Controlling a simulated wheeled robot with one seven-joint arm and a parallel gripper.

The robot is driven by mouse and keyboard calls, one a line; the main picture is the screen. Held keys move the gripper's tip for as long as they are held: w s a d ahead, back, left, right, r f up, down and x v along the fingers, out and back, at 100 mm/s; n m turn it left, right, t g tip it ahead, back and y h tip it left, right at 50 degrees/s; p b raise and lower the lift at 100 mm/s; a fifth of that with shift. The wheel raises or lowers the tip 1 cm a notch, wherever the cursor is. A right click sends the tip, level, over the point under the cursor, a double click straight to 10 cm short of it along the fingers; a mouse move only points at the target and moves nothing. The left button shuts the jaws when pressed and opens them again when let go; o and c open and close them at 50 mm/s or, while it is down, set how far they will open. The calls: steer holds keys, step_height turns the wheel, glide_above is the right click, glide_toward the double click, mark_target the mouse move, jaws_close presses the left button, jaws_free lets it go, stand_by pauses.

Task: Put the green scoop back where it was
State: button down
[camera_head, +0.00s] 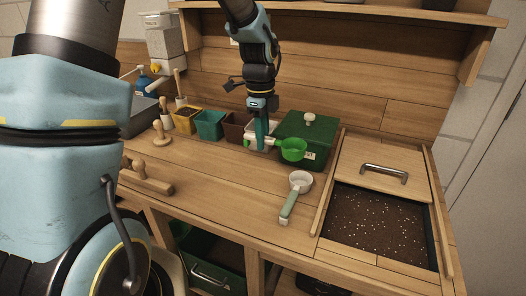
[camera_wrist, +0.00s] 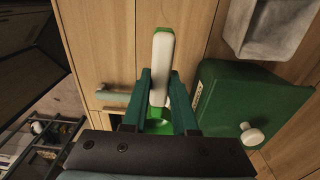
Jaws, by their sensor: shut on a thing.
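The green scoop (camera_head: 293,149) is in my gripper (camera_head: 262,146), with its round green bowl on the right, in front of the green lidded box (camera_head: 310,132). In the wrist view the scoop's white and green handle (camera_wrist: 162,55) lies between the two teal fingers of my gripper (camera_wrist: 160,82), which are shut on it. Part of the green bowl (camera_wrist: 159,127) shows below the handle. The scoop looks held above the bench; the exact gap cannot be told. A second scoop (camera_head: 300,182), with a white bowl and pale green handle, lies on the bench in front.
A yellow pot (camera_head: 186,121), a teal pot (camera_head: 209,125), a maroon pot (camera_head: 234,125) and a pale pot (camera_wrist: 265,28) stand along the back. A soil bin (camera_head: 378,218) with a handled wooden cover is at right. A wooden tool (camera_head: 148,179) lies at left.

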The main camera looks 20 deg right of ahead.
step_height(320, 180, down, 4)
steer(key=shift+f+p, duration=0.15)
steer(key=shift+p, duration=0.3)
steer(key=shift+f+b, duration=0.3)
steer(key=shift+f, duration=0.35)
steer(key=c, duration=0.7)
jaws_free()
